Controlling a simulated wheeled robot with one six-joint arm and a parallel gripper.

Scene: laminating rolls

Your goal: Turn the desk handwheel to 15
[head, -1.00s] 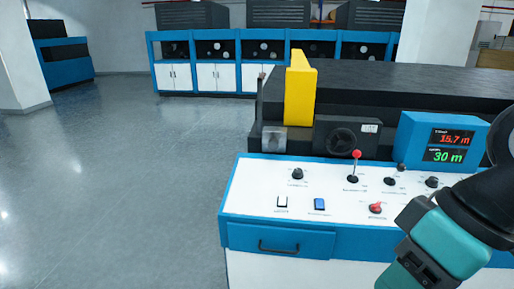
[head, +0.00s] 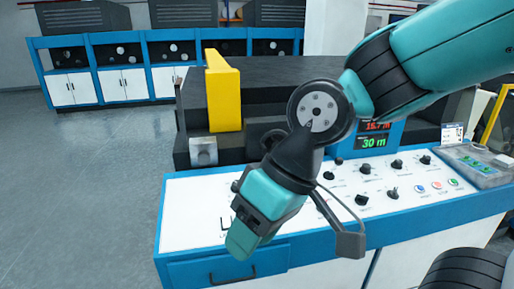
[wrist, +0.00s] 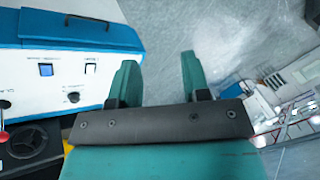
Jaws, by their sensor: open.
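A black box with a round, spoked black part, likely the handwheel (wrist: 26,142), shows at the lower left of the wrist view. In the head view my arm hides most of this box. The desk (head: 190,215) has a white top and blue edges. A blue display (head: 396,140) behind my arm reads about 15.7 m in red and 30 m in green. My gripper (wrist: 158,68) is open and empty, its teal fingers apart over the floor in the wrist view. In the head view my gripper (head: 241,238) hangs in front of the desk's left part, away from the wheel.
Several black knobs (head: 364,168) and coloured buttons (head: 437,185) stand on the panel. A yellow upright guard (head: 222,92) and a small grey block (head: 204,151) stand behind the desk's left end. A red-balled lever (wrist: 3,136) is near the wheel. Floor to the left is clear.

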